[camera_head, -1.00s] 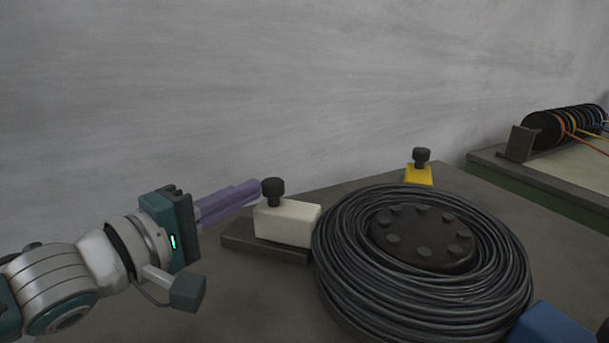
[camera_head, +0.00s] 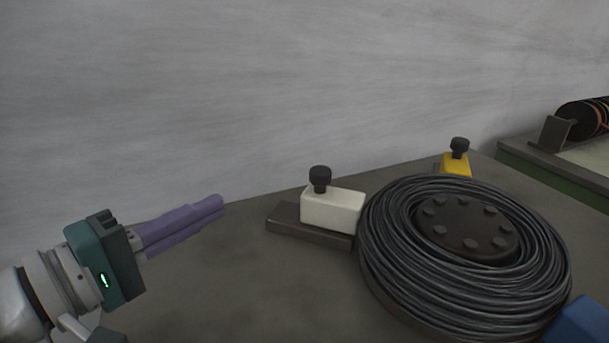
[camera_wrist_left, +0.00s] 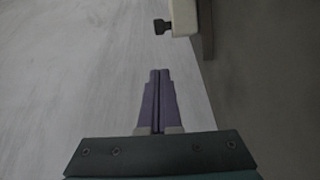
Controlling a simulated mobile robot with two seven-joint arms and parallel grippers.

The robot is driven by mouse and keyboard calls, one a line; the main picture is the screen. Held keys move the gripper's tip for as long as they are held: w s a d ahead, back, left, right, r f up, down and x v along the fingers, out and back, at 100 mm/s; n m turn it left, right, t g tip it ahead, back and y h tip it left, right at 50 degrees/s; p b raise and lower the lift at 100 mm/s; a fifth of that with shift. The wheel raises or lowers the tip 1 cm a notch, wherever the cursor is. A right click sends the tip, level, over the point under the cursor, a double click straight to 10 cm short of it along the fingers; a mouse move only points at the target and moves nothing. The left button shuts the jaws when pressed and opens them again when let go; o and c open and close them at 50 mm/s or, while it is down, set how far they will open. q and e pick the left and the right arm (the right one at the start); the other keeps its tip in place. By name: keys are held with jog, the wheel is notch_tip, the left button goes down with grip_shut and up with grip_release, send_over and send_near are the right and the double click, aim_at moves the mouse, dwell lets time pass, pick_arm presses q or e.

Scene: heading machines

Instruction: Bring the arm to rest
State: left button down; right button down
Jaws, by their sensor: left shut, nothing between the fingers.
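My left gripper (camera_head: 218,204) has long purple fingers on a dark teal body, at the lower left of the head view. Its fingers are closed together with nothing between them, and they point right and slightly up. It is left of the white block with the black knob and apart from it. In the left wrist view the purple fingers (camera_wrist_left: 160,73) lie side by side, shut, in front of the pale wall. My right gripper is not in view.
A white block (camera_head: 331,207) with a black knob sits on a dark base (camera_head: 290,222). Right of it lies a large coil of dark wire (camera_head: 385,255), with a yellow block (camera_head: 456,165) behind. A blue object (camera_head: 577,322) is at lower right. The grey wall (camera_head: 250,90) stands behind.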

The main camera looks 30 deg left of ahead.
pick_arm(q)
jog(key=s+d+r+m+g+y+p, duration=0.2)
jog(key=s+d+r+m+g+p, duration=0.25)
jog(key=s+m+g+p, duration=0.35)
jog(key=s+d+r+m+g+y+p, duration=0.25)
jog(key=s+r+m+g+p, duration=0.25)
jog(key=s+m+p, duration=0.35)
notch_tip(320, 180, up, 37)
jog(key=p, duration=3.6)
jog(key=shift+s+d+f+m+h, duration=0.1)
jog(key=shift+f+m+h, duration=0.05)
jog(key=shift+m+h, duration=0.1)
